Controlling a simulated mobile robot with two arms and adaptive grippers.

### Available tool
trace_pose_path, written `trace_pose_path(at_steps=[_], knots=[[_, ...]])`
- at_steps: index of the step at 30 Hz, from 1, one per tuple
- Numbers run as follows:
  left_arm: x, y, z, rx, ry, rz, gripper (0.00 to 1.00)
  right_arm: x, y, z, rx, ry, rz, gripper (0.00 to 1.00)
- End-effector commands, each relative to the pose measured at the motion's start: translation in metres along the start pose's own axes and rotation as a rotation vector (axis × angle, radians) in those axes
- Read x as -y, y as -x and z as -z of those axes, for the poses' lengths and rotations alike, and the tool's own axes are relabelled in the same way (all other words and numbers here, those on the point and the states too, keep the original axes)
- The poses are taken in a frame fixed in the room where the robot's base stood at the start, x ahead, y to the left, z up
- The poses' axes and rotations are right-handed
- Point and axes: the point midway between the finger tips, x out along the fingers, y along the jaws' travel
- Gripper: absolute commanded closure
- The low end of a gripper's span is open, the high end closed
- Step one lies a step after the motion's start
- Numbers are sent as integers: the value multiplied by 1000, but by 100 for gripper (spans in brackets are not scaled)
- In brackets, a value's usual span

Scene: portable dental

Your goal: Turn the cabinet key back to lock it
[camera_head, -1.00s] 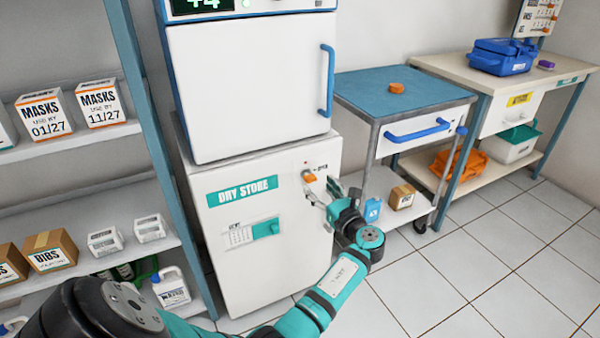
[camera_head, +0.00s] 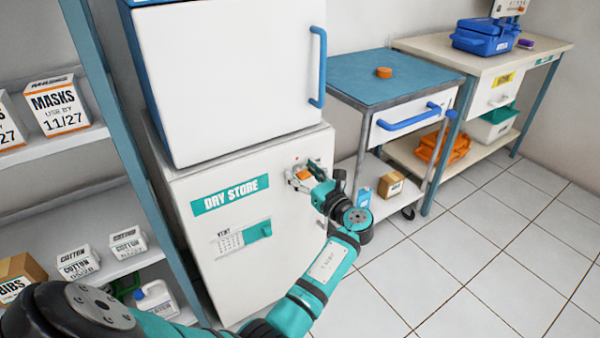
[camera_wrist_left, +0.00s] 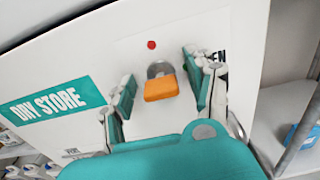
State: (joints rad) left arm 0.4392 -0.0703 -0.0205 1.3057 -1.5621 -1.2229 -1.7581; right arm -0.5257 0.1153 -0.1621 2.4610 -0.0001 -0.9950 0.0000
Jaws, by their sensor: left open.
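The orange cabinet key (camera_wrist_left: 161,88) sits in a round grey lock (camera_wrist_left: 160,69) on the front of the white dry store cabinet (camera_head: 240,268). In the head view the key (camera_head: 303,174) shows small and partly covered by my gripper. My left gripper (camera_head: 304,177) is at the key, with its fingers spread. In the left wrist view the fingers of my left gripper (camera_wrist_left: 160,92) stand one on each side of the key, apart from it. A red dot (camera_wrist_left: 152,45) is above the lock, and lettering at its right is partly hidden by a finger. My right gripper is not seen.
A blue-topped cart (camera_head: 350,75) with a drawer stands right of the cabinet. A shelf unit (camera_head: 100,135) with boxes is at the left. A white unit with a blue handle (camera_head: 318,68) sits on top of the cabinet. The tiled floor (camera_head: 460,250) at right is clear.

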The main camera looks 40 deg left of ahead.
Motion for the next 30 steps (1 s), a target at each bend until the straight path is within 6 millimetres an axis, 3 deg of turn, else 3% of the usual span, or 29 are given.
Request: trace_pose_path(at_steps=[7,19,30], knots=[[0,0,0,0,0,0,47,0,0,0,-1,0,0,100],[0,0,0,0,0,0,99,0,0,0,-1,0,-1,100],[0,0,0,0,58,0,100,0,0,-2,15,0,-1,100]])
